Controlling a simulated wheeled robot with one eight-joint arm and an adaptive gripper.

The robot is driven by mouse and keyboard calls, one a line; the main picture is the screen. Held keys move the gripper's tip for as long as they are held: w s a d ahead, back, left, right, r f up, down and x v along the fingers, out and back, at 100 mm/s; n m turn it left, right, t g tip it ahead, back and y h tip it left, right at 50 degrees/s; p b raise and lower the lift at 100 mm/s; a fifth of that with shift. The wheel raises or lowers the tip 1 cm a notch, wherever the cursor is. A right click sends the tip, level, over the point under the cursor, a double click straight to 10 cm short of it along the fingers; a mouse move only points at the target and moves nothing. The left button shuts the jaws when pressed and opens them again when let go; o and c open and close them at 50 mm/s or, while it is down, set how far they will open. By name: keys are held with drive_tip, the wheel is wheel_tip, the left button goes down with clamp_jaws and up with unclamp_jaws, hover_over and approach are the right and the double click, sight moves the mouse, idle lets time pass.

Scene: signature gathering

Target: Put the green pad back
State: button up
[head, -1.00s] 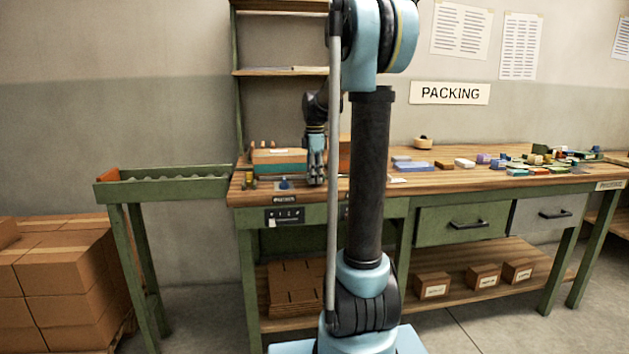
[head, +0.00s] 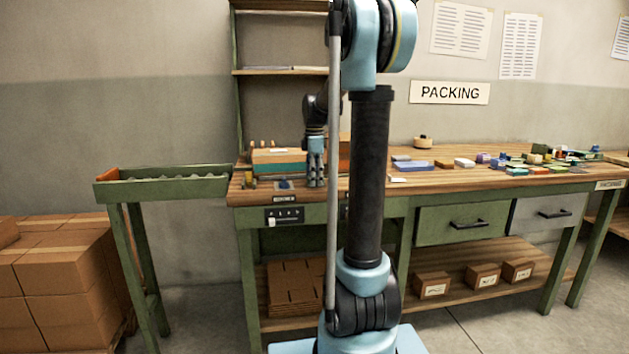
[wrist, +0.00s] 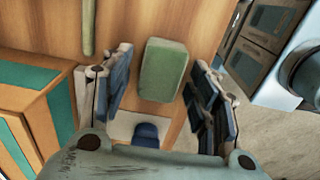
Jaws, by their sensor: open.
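The green pad (wrist: 164,70) is a rounded block on the wooden bench top in the wrist view. It lies between the two fingers of my gripper (wrist: 163,62), with a gap on each side. The fingers are open and hold nothing. In the head view my gripper (head: 316,182) points straight down over the left end of the bench. I cannot make out the green pad in the head view.
A blue object (wrist: 146,133) on a pale plate is close to the pad. A teal and orange box (head: 275,162) stands left of my gripper. A green rod (wrist: 88,28) lies beyond the pad. Several small coloured items lie at the bench's right end.

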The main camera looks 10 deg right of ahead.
wheel_tip(320, 180, up, 12)
drive_tip(key=s+f+m+t, duration=0.1)
drive_tip(key=s+f+m, duration=0.45)
drive_tip(key=s, duration=0.45)
drive_tip(key=s+f+m, duration=0.4)
drive_tip(key=s+f, duration=0.2)
drive_tip(key=s, duration=0.5)
drive_tip(key=s+f+m+t, duration=0.1)
drive_tip(key=s+f+m, duration=0.7)
drive_tip(key=s+f, duration=0.5)
wheel_tip(320, 180, down, 3)
drive_tip(key=shift+s+d, duration=0.35)
drive_tip(key=shift+s, duration=0.05)
